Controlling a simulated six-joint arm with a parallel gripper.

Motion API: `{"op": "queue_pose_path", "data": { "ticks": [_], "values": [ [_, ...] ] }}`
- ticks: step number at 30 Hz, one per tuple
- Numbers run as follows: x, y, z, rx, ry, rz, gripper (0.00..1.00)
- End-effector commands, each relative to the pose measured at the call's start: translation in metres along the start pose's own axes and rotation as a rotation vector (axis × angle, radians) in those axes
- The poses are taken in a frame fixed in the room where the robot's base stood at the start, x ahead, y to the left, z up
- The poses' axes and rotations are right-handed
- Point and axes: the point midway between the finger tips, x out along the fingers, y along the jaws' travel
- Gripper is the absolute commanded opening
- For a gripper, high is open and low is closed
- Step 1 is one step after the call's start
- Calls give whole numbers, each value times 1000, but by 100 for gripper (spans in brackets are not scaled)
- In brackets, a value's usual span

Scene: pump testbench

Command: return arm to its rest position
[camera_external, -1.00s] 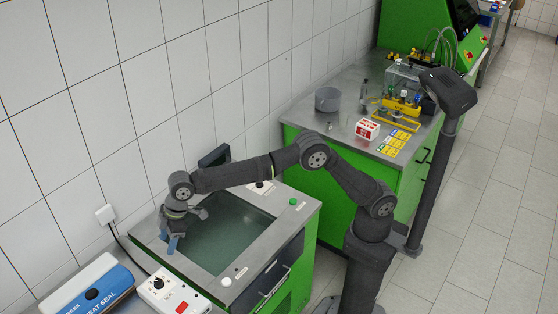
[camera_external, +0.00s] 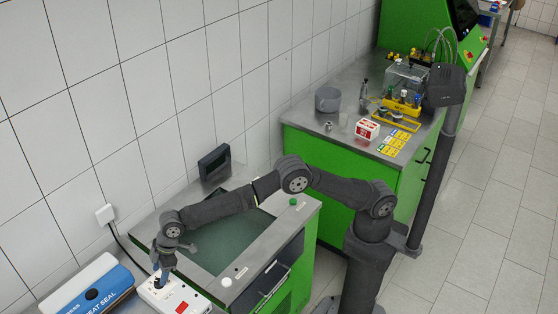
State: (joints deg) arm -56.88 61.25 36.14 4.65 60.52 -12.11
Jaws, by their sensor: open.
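My gripper (camera_external: 160,275) hangs at the end of my arm at the lower left, pointing down. It is small in this view, and its fingers are close to the black knob on the white power box (camera_external: 178,298). Whether they touch the knob cannot be told. I see nothing held in the gripper. My arm reaches left from its base across the green cabinet with the glass-like dark panel (camera_external: 225,245).
A blue and white heat sealer (camera_external: 95,290) lies left of the power box. A dark display (camera_external: 214,162) stands at the wall. The rear bench holds a grey pot (camera_external: 327,99), a red and white box (camera_external: 367,129) and a yellow rack (camera_external: 403,106). Floor (camera_external: 500,200) is clear at right.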

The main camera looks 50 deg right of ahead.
Motion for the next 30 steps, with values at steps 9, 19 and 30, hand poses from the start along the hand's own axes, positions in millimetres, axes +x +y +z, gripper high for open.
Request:
{"op": "queue_pose_path", "data": {
  "ticks": [9,19,30],
  "values": [
    [34,0,0,0,-1,0,54],
    [33,0,0,-13,-1,-5,54],
    [7,0,-1,0,2,0,54]
  ]
}}
